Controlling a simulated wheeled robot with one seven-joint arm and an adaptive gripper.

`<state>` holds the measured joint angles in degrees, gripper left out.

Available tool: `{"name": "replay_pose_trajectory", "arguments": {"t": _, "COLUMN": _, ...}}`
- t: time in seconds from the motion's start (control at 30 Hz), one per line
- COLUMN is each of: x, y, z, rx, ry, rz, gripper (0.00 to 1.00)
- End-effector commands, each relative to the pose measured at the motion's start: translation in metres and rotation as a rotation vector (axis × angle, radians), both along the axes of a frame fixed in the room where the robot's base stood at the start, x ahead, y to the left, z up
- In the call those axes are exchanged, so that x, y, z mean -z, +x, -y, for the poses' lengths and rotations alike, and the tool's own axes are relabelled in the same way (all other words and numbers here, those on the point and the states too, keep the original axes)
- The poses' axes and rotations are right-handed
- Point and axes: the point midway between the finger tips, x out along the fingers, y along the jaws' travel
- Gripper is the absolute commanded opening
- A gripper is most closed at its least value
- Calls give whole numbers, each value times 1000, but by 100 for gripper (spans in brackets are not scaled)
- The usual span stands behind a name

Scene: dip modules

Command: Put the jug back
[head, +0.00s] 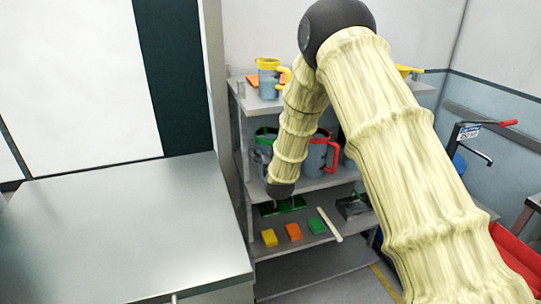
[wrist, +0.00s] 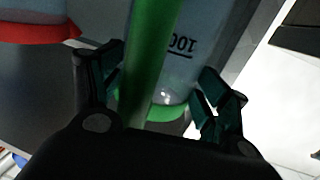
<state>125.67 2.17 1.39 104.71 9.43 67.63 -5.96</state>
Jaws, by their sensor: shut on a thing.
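A clear jug with a green handle (wrist: 150,60) and green base shows in the wrist view, with an upside-down "100" mark on its wall. In the head view its green top (head: 266,131) shows on the middle shelf of the grey rack, partly behind my arm. My gripper (wrist: 165,82) has its fingers on either side of the green handle and is shut on it. In the head view my gripper (head: 262,158) is dark and partly hidden. I cannot tell whether the jug touches the shelf.
A red-handled jug (head: 320,154) stands close to the right. A yellow jug (head: 268,80) stands on the top shelf (head: 248,101). Yellow (head: 270,238), orange (head: 293,231) and green (head: 317,226) blocks lie on the lower shelf. A bare metal table (head: 120,235) is at left.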

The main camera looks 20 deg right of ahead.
Motion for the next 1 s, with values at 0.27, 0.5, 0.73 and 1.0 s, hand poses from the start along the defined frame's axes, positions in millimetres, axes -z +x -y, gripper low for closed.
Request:
{"name": "replay_pose_trajectory", "arguments": {"t": 0.27, "x": 23, "y": 0, "z": 0, "rx": 0, "ry": 0, "rz": -1, "gripper": 9}}
{"name": "replay_pose_trajectory", "arguments": {"t": 0.5, "x": 26, "y": 0, "z": 0, "rx": 0, "ry": 0, "rz": 0, "gripper": 9}}
{"name": "replay_pose_trajectory", "arguments": {"t": 0.73, "x": 29, "y": -1, "z": 0, "rx": 0, "ry": 0, "rz": -1, "gripper": 82}}
{"name": "replay_pose_trajectory", "arguments": {"t": 1.0, "x": 29, "y": -1, "z": 0, "rx": 0, "ry": 0, "rz": -1, "gripper": 98}}
